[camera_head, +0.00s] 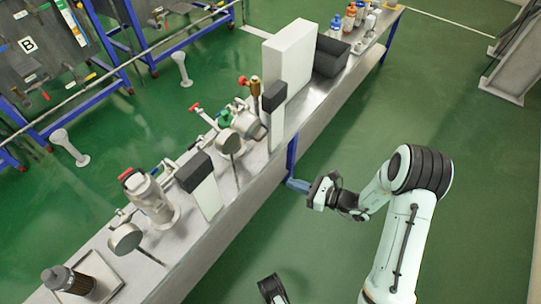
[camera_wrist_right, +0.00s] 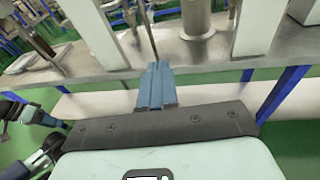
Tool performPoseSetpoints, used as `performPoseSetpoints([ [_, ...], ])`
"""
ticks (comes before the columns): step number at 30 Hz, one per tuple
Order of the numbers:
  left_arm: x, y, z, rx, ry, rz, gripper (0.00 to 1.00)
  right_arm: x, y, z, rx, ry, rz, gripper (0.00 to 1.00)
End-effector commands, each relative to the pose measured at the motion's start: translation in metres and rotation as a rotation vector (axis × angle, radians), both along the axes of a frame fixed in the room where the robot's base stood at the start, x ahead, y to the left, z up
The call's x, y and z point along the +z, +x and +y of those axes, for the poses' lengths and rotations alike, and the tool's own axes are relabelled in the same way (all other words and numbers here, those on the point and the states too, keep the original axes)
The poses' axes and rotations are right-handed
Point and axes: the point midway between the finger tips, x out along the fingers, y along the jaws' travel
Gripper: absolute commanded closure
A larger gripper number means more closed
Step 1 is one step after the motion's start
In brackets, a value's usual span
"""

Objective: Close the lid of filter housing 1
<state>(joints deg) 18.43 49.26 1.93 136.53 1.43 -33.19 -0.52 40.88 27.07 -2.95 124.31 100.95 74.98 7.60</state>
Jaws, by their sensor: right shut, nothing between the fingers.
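Two metal filter housings stand on the long steel bench: a nearer one (camera_head: 152,197) with a red-topped part, and a farther one (camera_head: 243,124) among valves. A round metal disc, seemingly an open lid (camera_head: 125,238), stands beside the nearer housing. A similar disc (camera_head: 229,141) is beside the farther one. I cannot read which housing is number 1. My right gripper (camera_head: 298,185) is shut and empty, off the bench's front edge; its blue fingers (camera_wrist_right: 155,88) point toward the bench in the wrist view. My left gripper (camera_wrist_right: 50,120) shows partly at that view's left; its jaws are unclear.
Black-topped white posts (camera_head: 200,184) stand along the bench's front edge. A white box (camera_head: 290,55), black bin (camera_head: 331,56) and bottles (camera_head: 335,24) are farther along.

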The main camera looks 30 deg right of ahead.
Motion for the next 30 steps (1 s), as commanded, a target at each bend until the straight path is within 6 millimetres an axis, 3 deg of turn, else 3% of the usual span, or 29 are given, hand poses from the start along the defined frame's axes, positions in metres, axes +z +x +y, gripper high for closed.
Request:
performPoseSetpoints([
  [1, -0.010, 0.004, 0.002, 0.004, 0.004, -0.008, 0.57, 0.006, 0.008, -0.019, -0.065, 0.012, -0.055, 1.00],
  [3, -0.014, 0.008, 0.004, 0.008, 0.009, -0.019, 0.57, 0.019, 0.015, -0.036, -0.127, 0.026, -0.113, 1.00],
  [7, -0.016, 0.012, 0.005, 0.011, 0.014, -0.030, 0.57, 0.030, 0.023, -0.046, -0.170, 0.036, -0.161, 1.00],
  [12, -0.020, 0.018, 0.009, 0.018, 0.022, -0.043, 0.57, 0.030, 0.046, -0.036, -0.169, 0.039, -0.163, 1.00],
  [22, -0.048, -0.011, 0.013, 0.022, 0.018, 0.052, 0.57, 0.027, 0.111, -0.009, -0.166, 0.040, -0.159, 1.00],
  [30, -0.054, -0.020, 0.014, 0.022, 0.016, 0.084, 0.57, 0.052, 0.135, -0.002, -0.169, 0.037, -0.159, 1.00],
])
